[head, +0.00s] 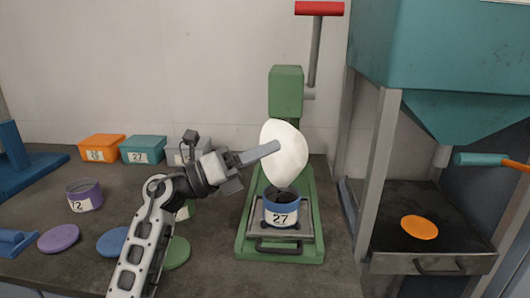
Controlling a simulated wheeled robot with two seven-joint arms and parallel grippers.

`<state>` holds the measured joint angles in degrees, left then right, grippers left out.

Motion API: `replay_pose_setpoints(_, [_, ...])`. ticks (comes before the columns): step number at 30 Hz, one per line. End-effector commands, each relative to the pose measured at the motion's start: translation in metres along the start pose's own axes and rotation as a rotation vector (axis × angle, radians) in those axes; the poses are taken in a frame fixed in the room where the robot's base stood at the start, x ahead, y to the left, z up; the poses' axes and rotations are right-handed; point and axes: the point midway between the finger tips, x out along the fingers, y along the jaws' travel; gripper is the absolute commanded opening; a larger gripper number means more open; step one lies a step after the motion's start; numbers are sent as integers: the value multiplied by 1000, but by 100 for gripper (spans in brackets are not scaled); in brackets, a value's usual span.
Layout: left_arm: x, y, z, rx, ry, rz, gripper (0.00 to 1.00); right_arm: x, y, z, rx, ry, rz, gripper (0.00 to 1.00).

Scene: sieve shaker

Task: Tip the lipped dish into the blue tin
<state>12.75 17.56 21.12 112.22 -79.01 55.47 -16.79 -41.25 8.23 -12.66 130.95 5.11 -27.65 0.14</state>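The white lipped dish (286,155) is held up on edge, tilted steeply, above the blue tin. My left gripper (268,151) is shut on the dish's left side; one finger shows in front and the other is hidden. The blue tin (281,213), labelled 27, stands upright and open on the plate of the green press-like frame. The dish's lower edge is just above the tin's rim; I cannot tell whether they touch. My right gripper is not in view.
The green frame (286,92) rises behind the dish, with a red-handled lever (319,9). A teal hopper (455,60) stands right, an orange disc (419,227) below it. Left are a purple tin (84,197), coloured lids (58,238) and labelled boxes (143,149).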

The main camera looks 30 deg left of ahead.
Motion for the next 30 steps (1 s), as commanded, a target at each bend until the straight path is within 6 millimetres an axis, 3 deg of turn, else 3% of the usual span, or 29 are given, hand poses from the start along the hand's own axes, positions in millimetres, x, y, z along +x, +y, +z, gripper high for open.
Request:
replay_pose_setpoints(10, [1, -2, 1, 9, 9, 3, 0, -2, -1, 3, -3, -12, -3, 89])
replay_pose_setpoints(21, [23, -19, -4, 187, 215, 82, 0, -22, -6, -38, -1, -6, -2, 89])
replay_pose_setpoints(30, [25, -18, -10, 225, 256, 99, 0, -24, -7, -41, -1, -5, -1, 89])
